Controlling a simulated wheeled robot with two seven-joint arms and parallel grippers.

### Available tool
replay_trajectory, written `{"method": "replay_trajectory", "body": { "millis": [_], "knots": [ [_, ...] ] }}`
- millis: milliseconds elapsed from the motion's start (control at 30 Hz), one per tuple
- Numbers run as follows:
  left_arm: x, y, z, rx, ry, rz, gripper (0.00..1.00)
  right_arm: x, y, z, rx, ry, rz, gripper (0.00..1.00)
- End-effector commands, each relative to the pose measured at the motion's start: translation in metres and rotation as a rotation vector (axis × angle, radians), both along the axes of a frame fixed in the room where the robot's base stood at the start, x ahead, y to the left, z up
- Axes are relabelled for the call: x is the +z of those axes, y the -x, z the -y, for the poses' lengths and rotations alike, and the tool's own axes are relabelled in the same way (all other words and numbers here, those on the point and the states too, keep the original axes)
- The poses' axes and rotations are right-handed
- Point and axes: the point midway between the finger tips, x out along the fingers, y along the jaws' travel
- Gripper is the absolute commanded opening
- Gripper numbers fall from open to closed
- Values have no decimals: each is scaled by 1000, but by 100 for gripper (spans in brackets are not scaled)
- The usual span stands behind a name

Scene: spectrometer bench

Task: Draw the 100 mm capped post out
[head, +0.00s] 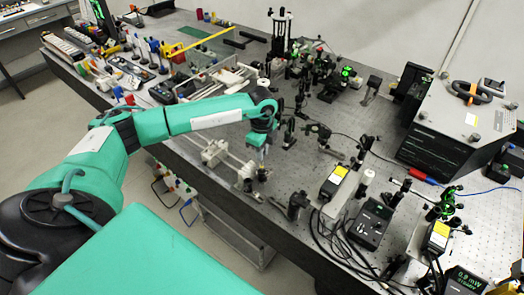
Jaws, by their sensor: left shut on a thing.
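My left arm reaches in from the left over the optical bench. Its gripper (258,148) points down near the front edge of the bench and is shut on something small. What it holds is mostly hidden by the fingers and is too small to make out clearly; I take it to be the capped post. I cannot tell whether its lower end is still seated or clear. My right gripper is not in view.
White blocks on rods (217,152) stand just left of the gripper. Dark optic mounts (289,130) stand close on its right. A yellow-labelled box (334,181) and a meter (371,222) stand further right. Bare bench (300,165) shows between.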

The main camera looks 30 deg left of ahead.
Motion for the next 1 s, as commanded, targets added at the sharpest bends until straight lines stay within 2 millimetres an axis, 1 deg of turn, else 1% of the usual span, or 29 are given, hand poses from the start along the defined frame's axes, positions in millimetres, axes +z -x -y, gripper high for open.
{"method": "replay_trajectory", "body": {
  "millis": [500, 1000],
  "knots": [
    [17, -1, 0, 0, 1, 2, 0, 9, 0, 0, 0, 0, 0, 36],
    [17, 0, 0, -3, 0, 1, 0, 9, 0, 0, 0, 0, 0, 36]
  ]
}}
